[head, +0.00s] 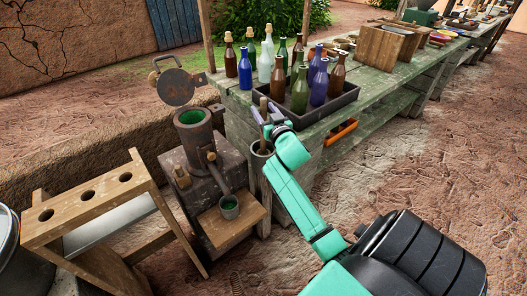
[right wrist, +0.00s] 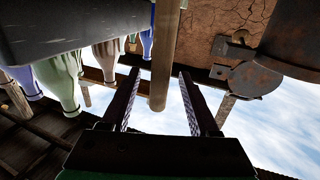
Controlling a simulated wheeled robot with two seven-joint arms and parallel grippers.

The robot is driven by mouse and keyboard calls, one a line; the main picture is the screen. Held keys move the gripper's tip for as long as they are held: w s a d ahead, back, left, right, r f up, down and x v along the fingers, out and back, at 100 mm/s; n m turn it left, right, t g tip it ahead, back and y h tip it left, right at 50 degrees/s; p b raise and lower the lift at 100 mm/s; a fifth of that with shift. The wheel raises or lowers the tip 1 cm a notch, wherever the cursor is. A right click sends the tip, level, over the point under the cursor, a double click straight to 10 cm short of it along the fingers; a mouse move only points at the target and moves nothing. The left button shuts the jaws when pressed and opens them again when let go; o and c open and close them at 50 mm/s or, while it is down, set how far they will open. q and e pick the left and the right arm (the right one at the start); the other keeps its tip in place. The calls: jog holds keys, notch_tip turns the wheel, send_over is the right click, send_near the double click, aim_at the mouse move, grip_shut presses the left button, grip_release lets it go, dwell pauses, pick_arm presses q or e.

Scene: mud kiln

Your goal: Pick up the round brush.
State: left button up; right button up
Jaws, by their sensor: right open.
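A wooden handle (head: 264,104), which looks like that of the round brush, stands upright out of a small pot (head: 261,149) at the near left corner of the bench. The brush's head is hidden, so I cannot confirm its shape. My right gripper (head: 266,116) is open at the handle. In the right wrist view a round wooden rod (right wrist: 165,50) comes down from the top, its end between the lines of the two open fingers (right wrist: 160,100). I cannot tell whether a finger touches it. My left gripper is not in view.
A black tray of bottles (head: 345,97) stands on the green bench (head: 380,80) close to my right gripper. A metal furnace (head: 194,135) with an open lid (head: 176,86) is to the left. A wooden rack with holes (head: 85,198) stands at the lower left.

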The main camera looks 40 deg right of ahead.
jog(key=x, duration=0.4)
jog(key=shift+f, duration=0.1)
jog(key=shift+s, duration=0.1)
grip_shut()
